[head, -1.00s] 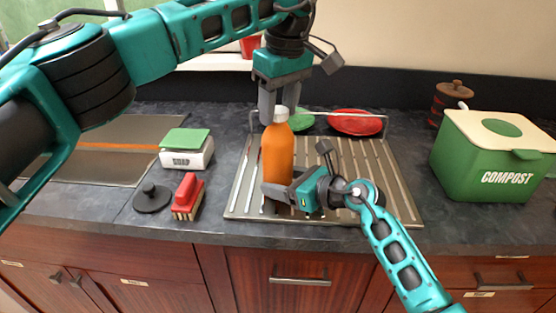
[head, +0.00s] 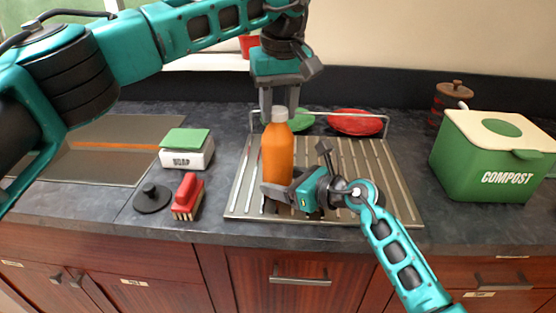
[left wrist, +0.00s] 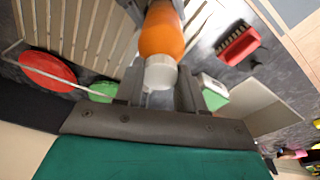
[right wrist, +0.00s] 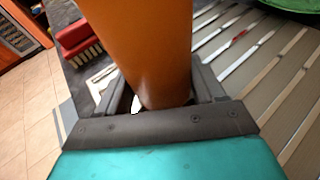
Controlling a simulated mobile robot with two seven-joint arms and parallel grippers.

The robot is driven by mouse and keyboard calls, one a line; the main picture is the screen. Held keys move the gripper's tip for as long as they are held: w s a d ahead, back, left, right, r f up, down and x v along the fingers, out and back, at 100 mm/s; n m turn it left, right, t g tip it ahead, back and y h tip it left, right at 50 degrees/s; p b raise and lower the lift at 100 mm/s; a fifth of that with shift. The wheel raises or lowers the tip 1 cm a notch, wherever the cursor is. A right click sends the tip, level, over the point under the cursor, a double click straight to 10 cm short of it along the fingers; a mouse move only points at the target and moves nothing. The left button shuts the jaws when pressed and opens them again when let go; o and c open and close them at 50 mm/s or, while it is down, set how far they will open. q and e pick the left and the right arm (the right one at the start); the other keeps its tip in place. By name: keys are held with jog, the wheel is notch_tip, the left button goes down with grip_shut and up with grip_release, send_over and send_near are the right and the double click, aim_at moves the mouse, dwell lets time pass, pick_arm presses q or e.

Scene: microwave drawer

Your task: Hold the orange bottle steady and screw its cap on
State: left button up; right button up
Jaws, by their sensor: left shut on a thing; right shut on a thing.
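The orange bottle (head: 277,155) stands upright on the ribbed metal drainboard. Its white cap (head: 279,115) sits at the top of the neck; I cannot tell how tightly it is seated. My left gripper (head: 279,106) points down from above and is shut on the cap, whose white side shows between the fingers in the left wrist view (left wrist: 161,72). My right gripper (head: 277,190) comes from the right, low down, and is shut around the bottle's lower body, which fills the right wrist view (right wrist: 140,45). The bottle's base is partly hidden by this gripper.
The drainboard (head: 375,190) has a wire rail with a red plate (head: 354,122) and a green plate (head: 301,121) behind. To the left are a soap box (head: 187,158), a red brush (head: 188,197) and a black stopper (head: 151,198). A green compost bin (head: 490,160) stands right.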

pick_arm(q)
jog(key=m, duration=0.4)
jog(key=shift+m+h, duration=0.3)
jog(key=m, duration=0.5)
jog(key=shift+d+h, duration=0.1)
jog(key=shift+h, duration=0.3)
jog(key=o, duration=1.1)
jog(key=shift+c, duration=0.2)
jog(key=shift+r, duration=0.15)
jog(key=shift+r, duration=2.4)
